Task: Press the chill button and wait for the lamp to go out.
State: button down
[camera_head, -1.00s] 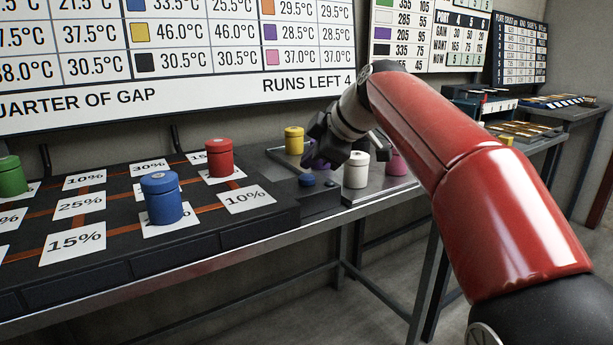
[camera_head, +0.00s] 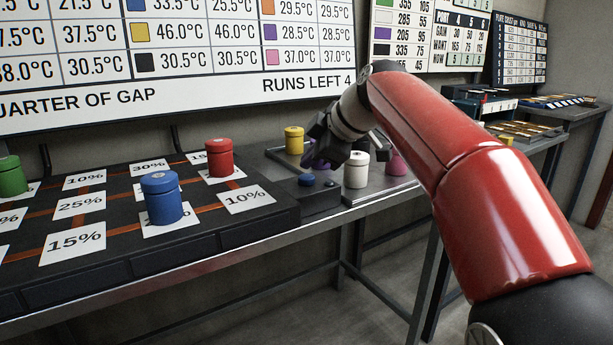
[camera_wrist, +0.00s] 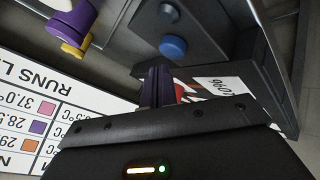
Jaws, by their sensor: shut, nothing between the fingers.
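The blue round button (camera_head: 307,180) sits on a dark box at the right end of the black board. In the wrist view the blue button (camera_wrist: 173,46) lies ahead of my fingertips, with a visible gap. A small dark round fitting (camera_wrist: 165,13) is beside it on the same box; I cannot tell whether it is the lamp, and it shows no glow. My gripper (camera_head: 318,158) is above and behind the button in the head view, beside the purple canister. Its fingers (camera_wrist: 158,72) are shut and empty in the wrist view.
A white canister (camera_head: 356,170), a yellow one (camera_head: 294,140), a purple one (camera_wrist: 72,20) and a pink one (camera_head: 397,163) stand on the metal tray close to my gripper. Red (camera_head: 219,158), blue (camera_head: 161,198) and green canisters stand on the black board (camera_head: 255,228).

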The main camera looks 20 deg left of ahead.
aim_at(311, 178)
jog(key=shift+f, duration=0.4)
jog(key=shift+f+b, duration=0.55)
jog(key=shift+b, duration=0.2)
dwell(0.3)
jog(key=shift+r, duration=0.1)
jog(key=shift+r+p, duration=0.85)
jog(key=shift+p, duration=0.1)
jog(key=shift+r, duration=0.15)
notch_tip(311, 178, up, 5)
jog(key=p, duration=0.4)
jog(key=shift+p, duration=0.4)
